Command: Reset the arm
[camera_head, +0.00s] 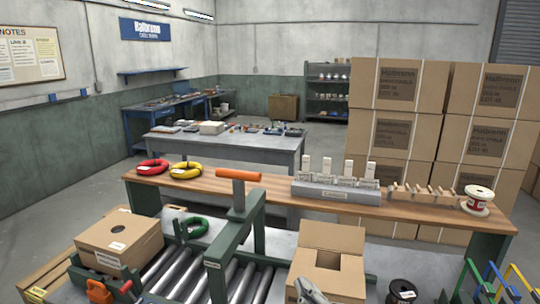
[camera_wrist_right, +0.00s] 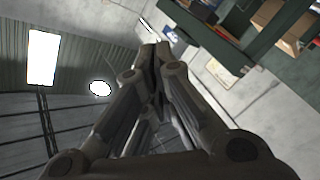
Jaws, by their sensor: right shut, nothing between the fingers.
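My right gripper (camera_head: 308,290) shows at the bottom edge of the head view, in front of the open cardboard box. In the right wrist view my right gripper (camera_wrist_right: 152,55) has its fingers together, with nothing between them. That view looks up past the fingers at the ceiling and a wall. My left gripper is not in view.
A wooden-topped bench (camera_head: 260,192) holds red (camera_head: 152,167) and yellow (camera_head: 186,170) coils, a grey rack (camera_head: 335,190) and a spool (camera_head: 477,200). Nearer are a roller conveyor (camera_head: 205,270), a closed box (camera_head: 118,238), an open box (camera_head: 330,255) and a black spool (camera_head: 402,292).

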